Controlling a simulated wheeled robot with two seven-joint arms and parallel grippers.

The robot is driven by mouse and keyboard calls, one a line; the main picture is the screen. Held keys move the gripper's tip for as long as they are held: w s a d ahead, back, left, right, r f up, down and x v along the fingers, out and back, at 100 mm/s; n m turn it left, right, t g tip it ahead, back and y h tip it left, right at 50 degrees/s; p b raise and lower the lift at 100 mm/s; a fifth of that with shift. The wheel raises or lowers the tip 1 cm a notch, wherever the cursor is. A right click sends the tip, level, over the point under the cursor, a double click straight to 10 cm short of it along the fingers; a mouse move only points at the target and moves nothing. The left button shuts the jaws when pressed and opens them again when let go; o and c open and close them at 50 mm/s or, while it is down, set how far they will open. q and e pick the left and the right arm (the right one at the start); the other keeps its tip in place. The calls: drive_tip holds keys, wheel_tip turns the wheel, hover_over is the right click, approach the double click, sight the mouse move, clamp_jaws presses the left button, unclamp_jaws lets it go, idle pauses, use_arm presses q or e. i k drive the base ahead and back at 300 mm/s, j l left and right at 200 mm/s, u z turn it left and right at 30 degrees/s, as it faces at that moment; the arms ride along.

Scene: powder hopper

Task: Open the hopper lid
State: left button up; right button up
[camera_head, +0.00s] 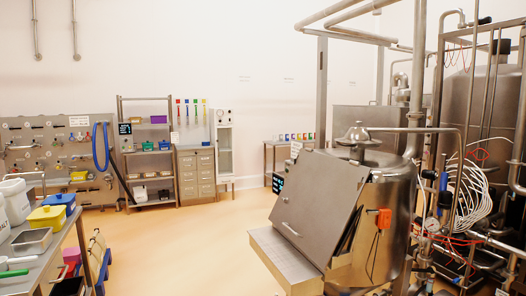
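The hopper is a steel box (284,268) with a front ledge, standing right of centre against a round steel vessel. Its lid (318,200) is a flat grey panel that slopes up and back over the box. A bar handle (291,229) is on the lid near its lower edge. A dark gap shows beneath the lid on its right side; I cannot tell whether the lid is fully closed. Neither of my grippers is in view, and nothing touches the lid.
The steel vessel (388,215) carries an orange box (384,218). Pipes and coiled white hoses (472,190) crowd the right. A bench (40,262) with bins and jugs stands at left. Shelves (150,165) and drawers (196,174) line the back. The floor (185,245) between is clear.

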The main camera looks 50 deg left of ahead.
sight(321, 190)
drive_tip(key=i+j+u, duration=0.15)
drive_tip(key=j+u, duration=0.2)
drive_tip(key=j, duration=0.15)
drive_tip(key=i+j+u, duration=0.5)
drive_tip(key=j+u, duration=0.15)
drive_tip(key=j, duration=0.15)
drive_tip(key=i+j+u, duration=0.1)
drive_tip(key=i+j, duration=1)
drive_tip(key=j+u, duration=0.1)
drive_tip(key=u, duration=1.8)
drive_tip(key=k+l+u, duration=0.1)
drive_tip(key=u, duration=0.25)
drive_tip(key=k+l+u, duration=0.1)
drive_tip(key=u, duration=0.3)
drive_tip(key=k+l+u, duration=0.15)
drive_tip(key=u, duration=0.2)
drive_tip(key=l, duration=0.1)
